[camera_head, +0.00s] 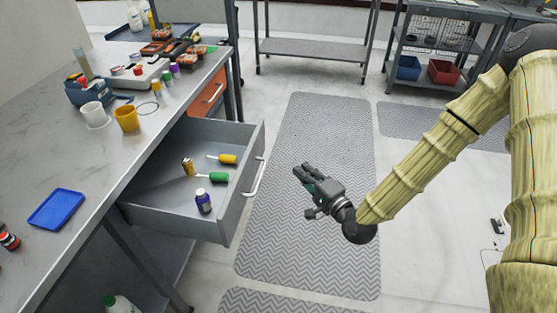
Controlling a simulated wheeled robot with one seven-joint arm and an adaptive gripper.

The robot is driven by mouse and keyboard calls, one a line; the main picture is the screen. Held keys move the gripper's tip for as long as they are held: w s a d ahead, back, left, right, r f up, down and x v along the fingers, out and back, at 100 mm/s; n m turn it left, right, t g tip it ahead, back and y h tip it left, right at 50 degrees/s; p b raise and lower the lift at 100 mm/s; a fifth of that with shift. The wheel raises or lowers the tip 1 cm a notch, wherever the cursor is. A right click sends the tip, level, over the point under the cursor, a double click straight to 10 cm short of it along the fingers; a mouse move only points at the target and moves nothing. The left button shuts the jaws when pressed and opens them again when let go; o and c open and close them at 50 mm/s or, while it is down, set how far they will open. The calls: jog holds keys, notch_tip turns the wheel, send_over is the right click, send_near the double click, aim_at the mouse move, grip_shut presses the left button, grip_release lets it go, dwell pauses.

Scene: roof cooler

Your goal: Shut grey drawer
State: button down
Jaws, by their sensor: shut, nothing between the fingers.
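The grey drawer (226,205) is pulled well out from under the workbench at the left. Its front panel faces right and carries a pale bar handle (256,178). Inside lie two screwdrivers, one with a yellow handle (228,159) and one with a green handle (219,177), a small yellow and dark item (187,167) and a purple bottle (203,201). My gripper (300,170) is to the right of the drawer front, apart from the handle, with its fingers pointing toward it. The fingers are together and hold nothing.
The workbench top (125,185) bears a blue tray (56,209), white and yellow cups (127,118) and several bottles. An orange drawer (207,98) sits farther back. Patterned mats (315,235) cover the clear floor. A grey cart (315,48) and shelf with bins (445,72) stand at the back.

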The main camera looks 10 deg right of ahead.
send_near(263, 141)
jog(key=w, duration=0.4)
jog(key=shift+w+a+f+p, duration=0.1)
jog(key=shift+a+p, duration=0.15)
jog(key=shift+a, duration=0.25)
jog(key=shift+w+a+f+p, duration=0.15)
jog(key=shift+a+p, duration=0.1)
jog(key=shift+a, duration=0.25)
